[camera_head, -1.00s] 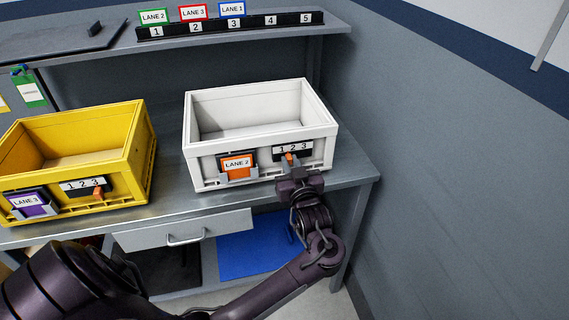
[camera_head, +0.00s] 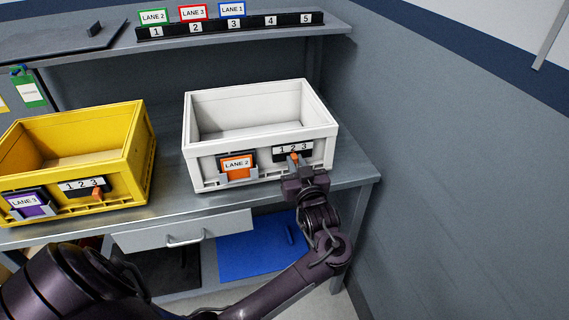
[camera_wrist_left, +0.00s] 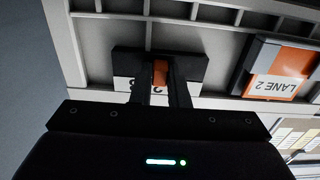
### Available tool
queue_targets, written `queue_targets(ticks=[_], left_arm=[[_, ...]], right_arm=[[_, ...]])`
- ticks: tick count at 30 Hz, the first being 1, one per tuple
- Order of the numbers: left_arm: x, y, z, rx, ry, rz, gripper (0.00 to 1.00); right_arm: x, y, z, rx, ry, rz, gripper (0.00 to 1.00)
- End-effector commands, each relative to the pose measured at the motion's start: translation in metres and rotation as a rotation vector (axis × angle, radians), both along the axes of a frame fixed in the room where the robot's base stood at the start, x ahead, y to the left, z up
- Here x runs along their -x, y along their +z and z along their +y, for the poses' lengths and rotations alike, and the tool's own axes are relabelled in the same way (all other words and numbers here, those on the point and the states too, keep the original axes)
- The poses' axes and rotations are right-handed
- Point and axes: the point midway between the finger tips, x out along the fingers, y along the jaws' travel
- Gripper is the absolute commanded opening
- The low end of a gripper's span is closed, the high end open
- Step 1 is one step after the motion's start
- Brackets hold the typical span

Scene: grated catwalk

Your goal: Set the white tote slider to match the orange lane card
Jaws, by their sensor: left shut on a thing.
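The white tote (camera_head: 215,168) stands on the bench with an orange lane card (camera_head: 237,166) reading LANE 2 on its front. The card also shows upside down in the left wrist view (camera_wrist_left: 278,86). Right of it is a black slider plate (camera_head: 278,155) with a strip numbered 1 2 3. Its orange slider knob (camera_head: 294,158) sits about below the 2. My left gripper (camera_head: 297,169) is at the tote's front, shut on the knob; the left wrist view shows the knob (camera_wrist_left: 160,73) between both fingers, which partly hide the numbers. My right gripper is out of view.
A yellow tote (camera_head: 128,165) with a purple LANE 3 card (camera_head: 28,203) and its own orange knob (camera_head: 98,194) stands to the left. A black rack (camera_head: 215,30) with lane cards sits on the shelf above. A grey wall (camera_head: 450,170) rises at the right.

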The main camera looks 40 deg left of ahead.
Motion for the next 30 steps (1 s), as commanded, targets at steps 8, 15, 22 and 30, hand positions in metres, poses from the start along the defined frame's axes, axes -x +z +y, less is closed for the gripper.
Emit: queue_targets(ticks=[8,15,22,30], left_arm=[[0.0,-0.001,0.0,0.002,-0.001,0.003,0.29],[0.0,-0.001,0.0,0.001,0.0,0.001,0.33],[0.007,0.001,-0.008,0.002,-0.001,0.002,0.33],[0.021,0.001,-0.025,0.002,-0.002,0.002,0.33]], right_arm=[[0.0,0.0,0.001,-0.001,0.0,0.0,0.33],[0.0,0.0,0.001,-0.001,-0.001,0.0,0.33],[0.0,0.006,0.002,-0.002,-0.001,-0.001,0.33],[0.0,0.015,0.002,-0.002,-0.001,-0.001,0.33]])
